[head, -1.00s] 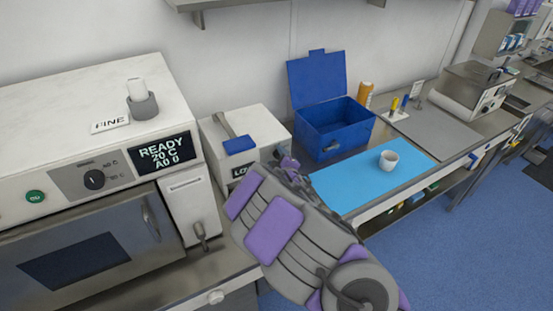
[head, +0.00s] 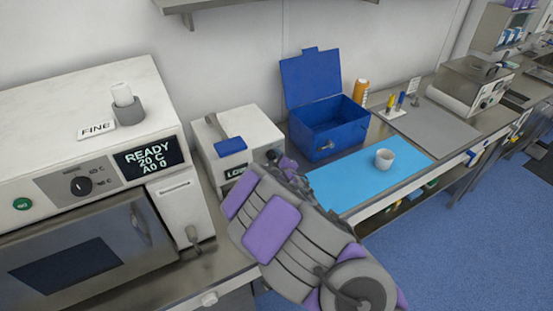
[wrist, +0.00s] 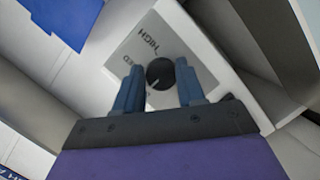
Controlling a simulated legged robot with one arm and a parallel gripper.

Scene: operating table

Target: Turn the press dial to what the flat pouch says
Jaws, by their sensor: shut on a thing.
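The press (head: 250,130) is a white box with a blue-padded lever (head: 231,146), left of the blue bin. Its front display (head: 237,172) is partly hidden by my arm and seems to read LOW. In the wrist view the press dial (wrist: 160,72) is a round black knob with a pale pointer mark toward the lower left. HIGH and part of another word, ending ED, are printed beside it. My gripper (wrist: 158,84) is shut on the dial, one blue finger on each side. I cannot make out the flat pouch in either view.
An oven-like unit (head: 80,110) with a READY display and its own dial stands at left.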

